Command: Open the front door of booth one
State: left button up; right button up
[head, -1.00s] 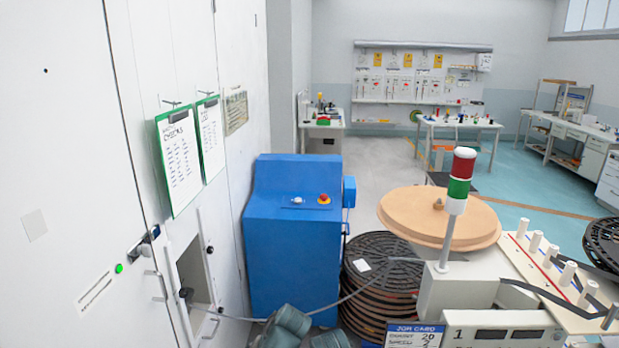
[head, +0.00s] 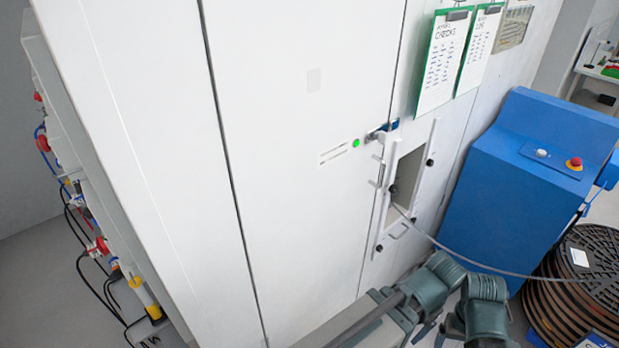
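The booth's white front door (head: 295,180) is a tall panel in the middle of the head view, between two dark seams. It looks shut and flush with the wall. A metal latch lever with a blue part (head: 378,132) sits at its right edge, beside a green lamp (head: 356,143). A slim vertical pull handle (head: 381,175) is just below the lever. Parts of my teal arms show at the bottom, below and right of the door. I cannot make out either gripper's fingertips.
Right of the door, a small hatch opening (head: 409,178) has a grey cable (head: 470,262) running out to a reel stack (head: 585,285). A blue cabinet (head: 530,180) stands at right. Clipboards (head: 443,60) hang above. Cables and plugs (head: 100,246) line the left side.

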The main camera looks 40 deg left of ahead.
aim_at(303, 88)
jog(key=u, duration=1.15)
